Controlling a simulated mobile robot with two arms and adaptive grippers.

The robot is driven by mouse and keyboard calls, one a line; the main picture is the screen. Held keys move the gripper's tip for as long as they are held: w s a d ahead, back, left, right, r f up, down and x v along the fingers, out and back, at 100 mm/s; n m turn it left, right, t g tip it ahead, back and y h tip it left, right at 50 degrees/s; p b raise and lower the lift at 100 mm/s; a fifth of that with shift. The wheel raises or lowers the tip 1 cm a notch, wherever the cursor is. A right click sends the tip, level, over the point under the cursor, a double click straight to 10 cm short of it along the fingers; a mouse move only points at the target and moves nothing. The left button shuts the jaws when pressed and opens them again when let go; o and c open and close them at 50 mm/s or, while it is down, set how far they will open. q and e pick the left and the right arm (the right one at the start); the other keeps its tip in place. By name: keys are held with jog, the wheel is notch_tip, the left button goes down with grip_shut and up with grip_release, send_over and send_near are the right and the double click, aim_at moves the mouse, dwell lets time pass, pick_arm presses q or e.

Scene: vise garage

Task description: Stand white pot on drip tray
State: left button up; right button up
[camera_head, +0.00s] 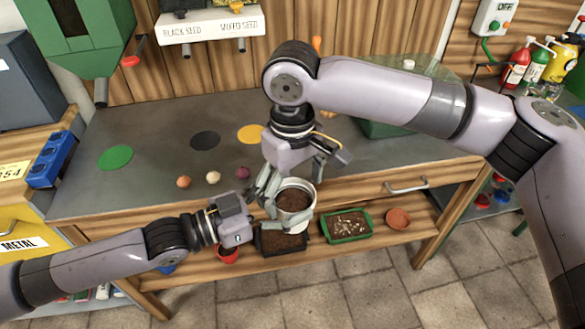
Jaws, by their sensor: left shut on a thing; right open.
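The white pot (296,213), filled with dark soil, is upright in front of the bench's front edge, over the lower shelf. My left gripper (264,208) is at the pot's left side and shut on it; the fingers partly cover the pot. My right gripper (294,178) is open just above and behind the pot, fingers pointing down. I cannot tell for sure which thing is the drip tray. Flat round discs lie on the bench: green (115,157), dark (205,141) and yellow (250,134).
Three bulbs, brown (183,181), cream (213,177) and purple (242,172), lie near the bench front. The lower shelf holds a black soil tray (280,243), a green tray (347,227) and a terracotta item (398,218). Seed dispensers (212,26) hang behind. The bench's left-middle is mostly clear.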

aim_at(293, 202)
notch_tip(293, 202, down, 6)
jog(key=shift+r, duration=0.1)
dwell(0.4)
jog(key=c, duration=1.2)
pick_arm(q)
jog(key=o, duration=1.3)
pick_arm(e)
jog(key=shift+c, duration=0.4)
pick_arm(q)
jog(key=shift+o, duration=0.2)
jog(key=shift+a, duration=0.1)
